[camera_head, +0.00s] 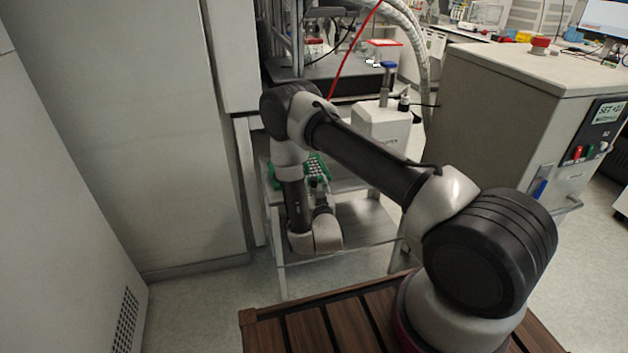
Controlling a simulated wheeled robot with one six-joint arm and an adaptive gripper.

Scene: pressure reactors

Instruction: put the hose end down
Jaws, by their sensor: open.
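A thin red hose (358,42) runs down from the top edge and passes out of sight behind my arm's elbow. Its lower end is hidden, so I cannot tell where the hose end lies. My gripper (320,192) shows only in part, beyond my wrist and over the metal cart (366,222), beside a green rack (316,168). It is open. I see nothing between its fingers, but the view of them is small and partly blocked.
A white device with a blue-topped fitting (382,122) stands on the cart's right side. A dark bench (345,75) is behind it. A large grey cabinet (130,130) closes off the left. A beige control unit (500,110) stands right. A thick white corrugated hose (418,40) hangs behind.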

